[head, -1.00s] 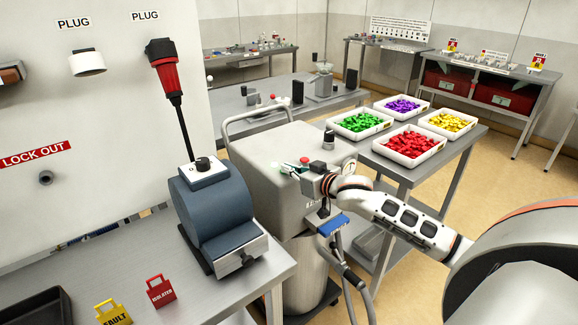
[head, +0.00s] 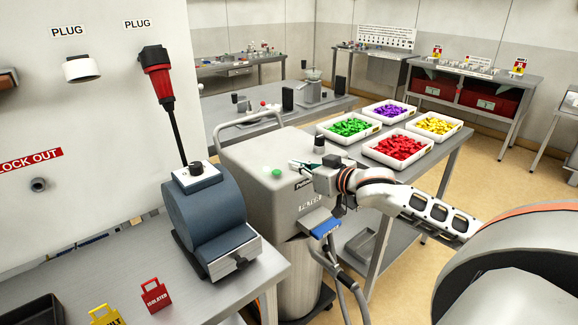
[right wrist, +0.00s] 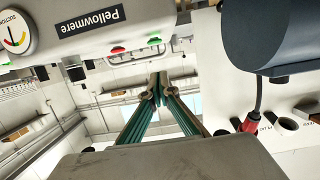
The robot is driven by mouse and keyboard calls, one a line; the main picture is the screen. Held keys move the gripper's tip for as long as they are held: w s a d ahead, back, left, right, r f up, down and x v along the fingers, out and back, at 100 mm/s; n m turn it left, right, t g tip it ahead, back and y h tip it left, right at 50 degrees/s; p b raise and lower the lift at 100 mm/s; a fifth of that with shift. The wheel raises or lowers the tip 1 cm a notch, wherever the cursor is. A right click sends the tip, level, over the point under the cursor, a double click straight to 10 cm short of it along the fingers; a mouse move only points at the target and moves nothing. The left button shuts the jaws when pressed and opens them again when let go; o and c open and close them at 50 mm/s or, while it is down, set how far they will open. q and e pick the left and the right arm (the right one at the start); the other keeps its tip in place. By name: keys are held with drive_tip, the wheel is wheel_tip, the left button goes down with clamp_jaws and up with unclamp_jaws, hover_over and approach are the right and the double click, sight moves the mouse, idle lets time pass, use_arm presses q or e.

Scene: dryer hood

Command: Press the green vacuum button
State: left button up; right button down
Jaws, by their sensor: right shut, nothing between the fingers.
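The green button (head: 277,172) is on the top of the grey vacuum machine (head: 262,208), and it shows fully in the head view. My right gripper (head: 293,163) is shut and empty, just to the right of the button, with a visible gap in the picture. In the right wrist view, turned upside down, the green button (right wrist: 154,41) lies ahead of the shut fingertips (right wrist: 158,82), beside a red button (right wrist: 118,50). The red button is hidden in the head view. My left gripper is not in view.
A black knob (head: 319,143) stands on the machine behind my gripper. A blue-grey motor unit (head: 212,220) sits on the bench at left. Trays of coloured pieces, such as the red tray (head: 399,149), are on a table to the right. A hose hangs below.

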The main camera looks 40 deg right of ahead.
drive_tip(key=shift+v, duration=1.2)
drive_tip(key=s+a+f+g, duration=0.1)
drive_tip(key=s+a+f, duration=0.2)
drive_tip(key=f, duration=0.6)
drive_tip(key=s+a+f+n+g, duration=0.1)
drive_tip(key=s+a+f, duration=0.25)
drive_tip(key=f, duration=0.45)
drive_tip(key=s+a+f+g, duration=0.1)
drive_tip(key=s+a+f, duration=0.15)
drive_tip(key=f, duration=0.65)
drive_tip(key=s+a+f+n+g+y, duration=0.1)
drive_tip(key=s+a+f+n, duration=0.1)
drive_tip(key=s+a+f, duration=1.1)
drive_tip(key=shift+s+a+f+g, duration=0.15)
drive_tip(key=shift+s+a+g, duration=0.25)
drive_tip(key=shift+s+a, duration=0.65)
drive_tip(key=shift+d, duration=0.1)
